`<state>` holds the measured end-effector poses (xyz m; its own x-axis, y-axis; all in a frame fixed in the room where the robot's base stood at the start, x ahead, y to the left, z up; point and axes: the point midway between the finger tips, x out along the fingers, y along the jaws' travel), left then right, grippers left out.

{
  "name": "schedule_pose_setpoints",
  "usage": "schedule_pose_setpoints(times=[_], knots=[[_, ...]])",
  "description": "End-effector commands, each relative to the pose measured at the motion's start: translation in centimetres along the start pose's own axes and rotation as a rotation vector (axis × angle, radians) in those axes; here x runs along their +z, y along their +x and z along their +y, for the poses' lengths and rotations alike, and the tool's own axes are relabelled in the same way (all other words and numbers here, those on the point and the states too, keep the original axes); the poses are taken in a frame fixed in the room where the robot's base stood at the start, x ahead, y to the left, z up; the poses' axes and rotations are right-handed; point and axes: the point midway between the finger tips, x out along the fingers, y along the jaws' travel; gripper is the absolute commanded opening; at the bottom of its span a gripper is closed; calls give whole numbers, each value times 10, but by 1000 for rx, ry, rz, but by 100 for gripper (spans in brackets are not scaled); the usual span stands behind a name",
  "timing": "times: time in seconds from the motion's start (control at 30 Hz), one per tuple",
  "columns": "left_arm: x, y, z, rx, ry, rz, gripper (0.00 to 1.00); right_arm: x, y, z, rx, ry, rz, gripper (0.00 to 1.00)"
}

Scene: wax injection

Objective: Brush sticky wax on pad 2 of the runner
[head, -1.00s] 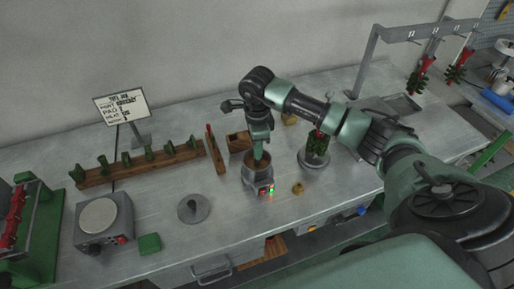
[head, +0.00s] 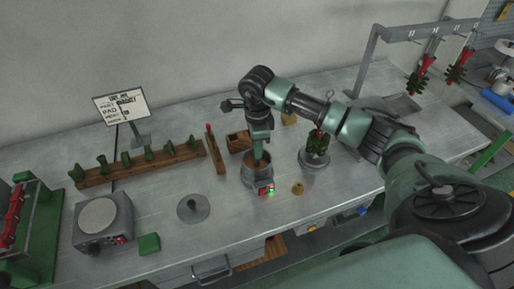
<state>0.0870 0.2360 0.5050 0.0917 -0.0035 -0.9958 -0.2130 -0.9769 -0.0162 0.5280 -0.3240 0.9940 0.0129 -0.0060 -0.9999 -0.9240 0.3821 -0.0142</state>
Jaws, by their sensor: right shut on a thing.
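My right gripper (head: 259,150) points straight down over a small metal wax pot (head: 250,181) on the bench. It is shut on a thin tool, likely the brush, which is mostly hidden by the gripper and the pot's rim. The pot holds brown wax and has a red display and a green light on its front. The runner (head: 317,146), red-topped with dark green parts, stands upright on a round metal base (head: 313,165) to the right of the pot. Its pad numbers are too small to read. My left gripper is out of view.
A wooden rack (head: 145,166) with several green pieces lies at the back left, before a sign (head: 121,104). A hot plate (head: 103,222), green block (head: 149,243) and grey disc (head: 193,208) stand at front left. A small brass piece (head: 297,188) sits right of the pot.

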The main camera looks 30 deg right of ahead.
Motion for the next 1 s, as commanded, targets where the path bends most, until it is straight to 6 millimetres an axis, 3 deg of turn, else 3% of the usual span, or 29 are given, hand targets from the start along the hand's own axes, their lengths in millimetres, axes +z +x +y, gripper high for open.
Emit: schedule_pose_setpoints(times=[0.43,1.0], knots=[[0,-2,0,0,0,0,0,0,-1,2,5,-1,2,0],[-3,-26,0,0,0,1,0,0,-48,0,1,-1,0,0]])
